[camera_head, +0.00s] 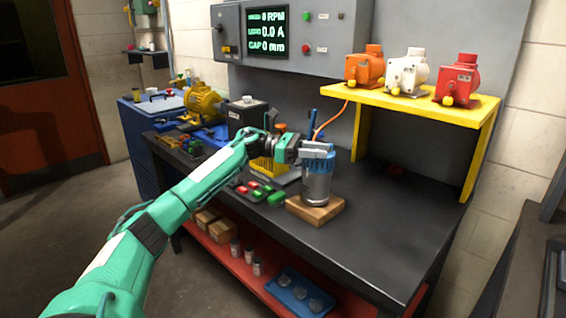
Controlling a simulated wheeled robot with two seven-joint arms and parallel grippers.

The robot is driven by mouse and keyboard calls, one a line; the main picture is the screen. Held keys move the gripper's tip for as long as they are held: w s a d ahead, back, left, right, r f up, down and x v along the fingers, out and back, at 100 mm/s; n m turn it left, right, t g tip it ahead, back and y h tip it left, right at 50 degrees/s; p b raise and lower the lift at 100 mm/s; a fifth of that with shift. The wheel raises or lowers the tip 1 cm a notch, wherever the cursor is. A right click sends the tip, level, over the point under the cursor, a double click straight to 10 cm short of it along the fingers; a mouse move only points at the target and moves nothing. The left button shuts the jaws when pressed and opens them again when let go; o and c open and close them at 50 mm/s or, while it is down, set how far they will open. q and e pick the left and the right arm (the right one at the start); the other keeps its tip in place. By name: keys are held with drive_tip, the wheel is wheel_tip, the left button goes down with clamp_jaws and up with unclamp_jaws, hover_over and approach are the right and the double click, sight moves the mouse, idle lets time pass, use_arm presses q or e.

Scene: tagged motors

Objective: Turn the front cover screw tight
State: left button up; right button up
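A silver cylindrical motor (316,188) stands upright on a wooden block (300,209) on the black workbench (385,235). A blue ribbed cover (312,166) sits at its top. My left gripper (326,149) reaches in from the left, and its light grey fingers lie sideways over the top of the blue cover. I cannot tell whether they touch it or how far apart they are. The cover's screws are too small or hidden behind the fingers to make out. My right gripper is out of view.
Red and green small parts (256,191) lie left of the block. A yellow shelf (420,101) holds orange, white and red motors. A control panel with a display (267,31) hangs behind. A yellow motor (203,102) stands at the bench's left. The bench's right side is mostly clear.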

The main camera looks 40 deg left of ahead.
use_arm(q)
drive_tip(key=shift+r+n+t+y+p, duration=0.15)
drive_tip(key=shift+n+t+y+p, duration=1.45)
drive_tip(key=shift+t+p, duration=0.5)
drive_tip(key=n+t+y+p, duration=0.3)
drive_tip(key=y+p, duration=0.1)
drive_tip(key=p, duration=0.1)
drive_tip(key=shift+n+t, duration=0.4)
drive_tip(key=n+t+y+p, duration=0.1)
drive_tip(key=n+y+p, duration=0.1)
drive_tip(key=y+p, duration=0.1)
drive_tip(key=n+t+y+p, duration=0.1)
drive_tip(key=n+y+p, duration=0.2)
drive_tip(key=y, duration=0.2)
drive_tip(key=shift+d, duration=0.1)
drive_tip(key=s+b, duration=0.4)
drive_tip(key=s, duration=0.9)
drive_tip(key=shift+s+a+f+b, duration=0.2)
drive_tip(key=shift+s+a+b, duration=0.1)
drive_tip(key=shift+s+a, duration=0.1)
drive_tip(key=shift+r, duration=0.1)
